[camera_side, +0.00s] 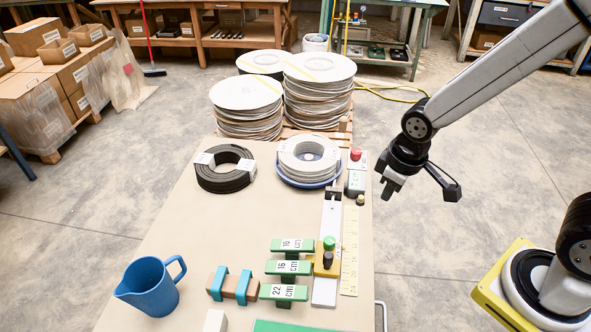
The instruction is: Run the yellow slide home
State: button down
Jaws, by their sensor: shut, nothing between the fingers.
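The yellow slide (327,268) sits on a pale metal rail (324,292) that runs front to back near the table's right edge. It stands toward the near end of the rail and carries a green knob (329,243) and a black knob (328,260). A yellow scale strip (349,255) lies along the rail's right side. My gripper (387,194) is shut and empty, pointing down. In the picture it is above and right of the slide, just off the table's right edge, and apart from the slide.
Green labelled blocks (287,267) stand close left of the slide. A blue jug (150,286) and a brown block with blue straps (233,286) are farther left. Coils (309,160) and a box with a red button (356,172) occupy the table's back. The table's middle left is clear.

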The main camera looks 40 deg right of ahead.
jog(key=a+f+n+h, duration=0.2)
jog(key=a+f+n, duration=0.1)
jog(key=a+n, duration=0.6)
jog(key=a+f+n+h, duration=0.2)
jog(key=a+f+n, duration=0.1)
jog(key=a+n, duration=0.6)
jog(key=a, duration=0.3)
jog(key=shift+s+a, duration=0.15)
jog(key=shift+a, duration=0.15)
jog(key=x, duration=1)
jog(key=shift+s+d+f, duration=0.1)
jog(key=shift+s+d, duration=0.05)
jog(key=shift+w+d, duration=0.2)
jog(key=shift+d, duration=0.3)
jog(key=shift+w+d, duration=0.2)
jog(key=shift+d, duration=0.35)
jog(key=shift+w+d, duration=0.25)
jog(key=shift+d, duration=0.55)
